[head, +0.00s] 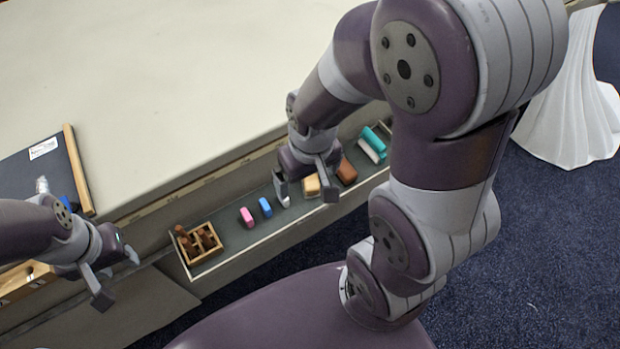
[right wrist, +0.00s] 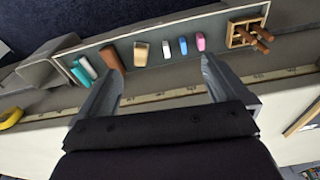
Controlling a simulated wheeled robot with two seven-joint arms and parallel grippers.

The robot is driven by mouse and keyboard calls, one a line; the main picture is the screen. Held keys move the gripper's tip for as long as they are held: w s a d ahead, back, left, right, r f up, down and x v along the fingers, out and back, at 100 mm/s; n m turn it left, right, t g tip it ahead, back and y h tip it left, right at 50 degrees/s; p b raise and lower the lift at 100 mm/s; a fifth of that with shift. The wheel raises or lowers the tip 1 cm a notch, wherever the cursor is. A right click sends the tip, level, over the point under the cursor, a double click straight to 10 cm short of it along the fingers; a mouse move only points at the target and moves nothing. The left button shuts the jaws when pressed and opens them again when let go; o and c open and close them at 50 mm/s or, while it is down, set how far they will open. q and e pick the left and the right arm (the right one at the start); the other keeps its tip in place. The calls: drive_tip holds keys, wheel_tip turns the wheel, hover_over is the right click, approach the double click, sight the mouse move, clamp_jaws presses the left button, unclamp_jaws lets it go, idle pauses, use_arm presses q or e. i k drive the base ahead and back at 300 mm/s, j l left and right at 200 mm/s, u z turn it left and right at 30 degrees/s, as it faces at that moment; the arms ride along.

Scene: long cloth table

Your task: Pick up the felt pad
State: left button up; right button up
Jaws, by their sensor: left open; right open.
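No piece shows clearly as the felt pad; small block-like pieces lie in a row on a narrow grey ledge (head: 235,240). They include a tan block (head: 312,185), a brown block (head: 346,171), a pink piece (head: 247,217) and a blue piece (head: 265,207). In the right wrist view a pale grey-white piece (right wrist: 166,49) lies between the tan block (right wrist: 141,54) and the blue piece (right wrist: 183,45). My right gripper (head: 306,187) is open and empty above the row, its fingers spread either side of the middle pieces. My left gripper (head: 118,277) is open and empty at the left.
A wooden box (head: 199,244) with brown sticks stands at the ledge's left end. Teal and white pieces (head: 374,142) lie at its right end. A dark board (head: 40,172) with a wooden edge lies at far left. The cream table top (head: 150,80) is mostly clear.

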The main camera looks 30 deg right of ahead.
sight(311, 185)
drive_tip(key=u, duration=0.75)
drive_tip(key=k+l+u, duration=0.25)
drive_tip(key=l, duration=0.25)
drive_tip(key=k+l+u, duration=0.1)
drive_tip(key=l+u, duration=0.15)
drive_tip(key=l, duration=0.25)
drive_tip(key=k+l+u, duration=0.55)
drive_tip(key=l, duration=0.2)
